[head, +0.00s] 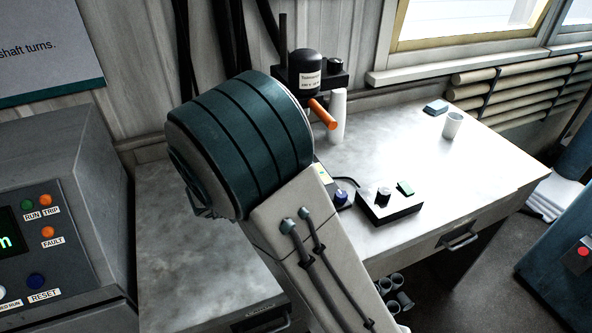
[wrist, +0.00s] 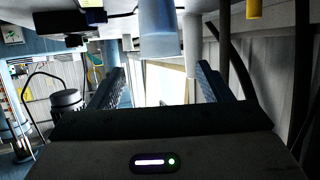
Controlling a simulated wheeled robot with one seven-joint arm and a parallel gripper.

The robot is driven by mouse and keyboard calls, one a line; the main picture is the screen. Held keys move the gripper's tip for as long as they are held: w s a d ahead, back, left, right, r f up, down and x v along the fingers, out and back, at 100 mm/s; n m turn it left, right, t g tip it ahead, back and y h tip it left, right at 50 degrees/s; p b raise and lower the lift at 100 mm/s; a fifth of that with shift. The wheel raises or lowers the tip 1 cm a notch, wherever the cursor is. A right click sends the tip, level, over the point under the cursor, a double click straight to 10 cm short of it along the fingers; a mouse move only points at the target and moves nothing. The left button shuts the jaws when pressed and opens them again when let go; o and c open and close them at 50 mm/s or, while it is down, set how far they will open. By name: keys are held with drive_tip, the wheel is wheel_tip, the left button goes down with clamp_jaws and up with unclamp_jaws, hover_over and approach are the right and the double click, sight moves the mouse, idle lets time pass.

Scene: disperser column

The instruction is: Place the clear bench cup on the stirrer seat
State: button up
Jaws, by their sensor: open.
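In the wrist view, which appears upside down, a translucent bluish cup (wrist: 158,32) stands ahead of my gripper (wrist: 160,72). The two fingers are apart with a clear gap, and the cup lies in line with that gap. I cannot tell how far the cup is beyond the fingertips. In the head view my arm hides the gripper and this cup. The black stirrer head (head: 306,68) with an orange handle (head: 322,114) stands at the back of the bench. I cannot make out the stirrer seat.
A black control box (head: 390,207) sits near the bench's front edge. Another pale cup (head: 452,125) and a small dark block (head: 435,107) stand at the far right. The bench (head: 480,165) is clear around them.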

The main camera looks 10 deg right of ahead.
drive_tip(key=a+r+n+t+y, duration=0.35)
drive_tip(key=r+n+y, duration=0.4)
drive_tip(key=y, duration=0.55)
drive_tip(key=s+d+f+n+g, duration=0.1)
drive_tip(key=s+d+g, duration=0.3)
drive_tip(key=s, duration=0.7)
drive_tip(key=s+d+f+n+g+h, duration=0.1)
drive_tip(key=s+d+g, duration=0.3)
drive_tip(key=s, duration=0.8)
drive_tip(key=shift+d+n, duration=0.85)
drive_tip(key=shift+d, duration=0.05)
drive_tip(key=shift+f, duration=0.1)
